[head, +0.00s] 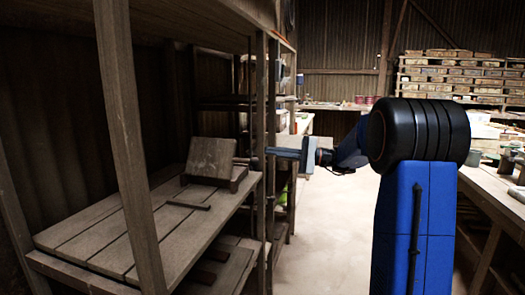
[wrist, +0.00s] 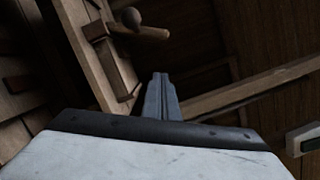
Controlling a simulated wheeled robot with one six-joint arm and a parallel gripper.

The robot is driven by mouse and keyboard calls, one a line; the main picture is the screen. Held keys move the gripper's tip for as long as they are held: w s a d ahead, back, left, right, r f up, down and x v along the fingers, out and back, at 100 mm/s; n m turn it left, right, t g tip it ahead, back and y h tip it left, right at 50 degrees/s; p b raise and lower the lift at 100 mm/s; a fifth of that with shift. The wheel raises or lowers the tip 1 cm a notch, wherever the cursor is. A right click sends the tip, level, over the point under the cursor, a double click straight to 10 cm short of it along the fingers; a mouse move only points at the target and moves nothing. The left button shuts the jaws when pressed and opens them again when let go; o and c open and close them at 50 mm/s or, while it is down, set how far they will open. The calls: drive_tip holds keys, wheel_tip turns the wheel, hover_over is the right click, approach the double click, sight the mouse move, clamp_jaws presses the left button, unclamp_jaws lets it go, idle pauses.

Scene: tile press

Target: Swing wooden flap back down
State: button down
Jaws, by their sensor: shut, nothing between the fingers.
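The wooden flap (head: 211,158) stands raised and leaning back on the dark wooden base (head: 238,179) of the press, on the shelf at left in the head view. My gripper (head: 272,151) is to the right of the flap, apart from it, by the shelf's posts. In the wrist view my gripper (wrist: 160,76) is shut and empty, its fingers together. A wooden piece with a dark round knob and a short rod (wrist: 148,31) shows beyond the fingers at upper left. I cannot tell which part of the press it is.
The plank shelf (head: 95,236) has a dark bar (head: 188,205) lying on it. A wooden post (head: 130,150) stands in front, and more posts (head: 261,130) stand near my gripper. The floor (head: 325,225) to the right is clear. A workbench (head: 490,195) runs along the right.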

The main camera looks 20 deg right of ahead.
drive_tip(key=a+r, duration=0.3)
drive_tip(key=a, duration=0.7)
drive_tip(key=shift+w, duration=0.25)
drive_tip(key=shift+s+a, duration=0.1)
